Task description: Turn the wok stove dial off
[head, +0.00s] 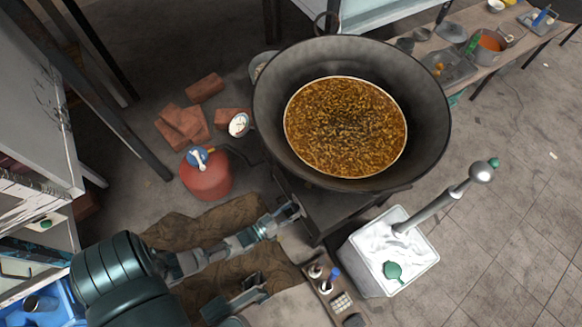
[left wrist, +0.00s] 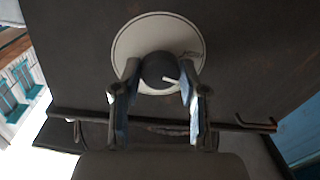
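The stove dial (left wrist: 157,70) is a dark round knob with a white pointer mark on a pale round plate (left wrist: 190,38), in the left wrist view. My left gripper (left wrist: 157,76) is open, with one finger on each side of the knob; I cannot tell whether they touch it. In the head view my left gripper (head: 292,212) reaches the stove's near left side, below the wok (head: 430,100). The dial is hidden there. The wok holds brown food. A grey gripper-like part (head: 245,293) at the bottom seems to be my right gripper; its finger state is unclear.
Floor at far right is clear.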

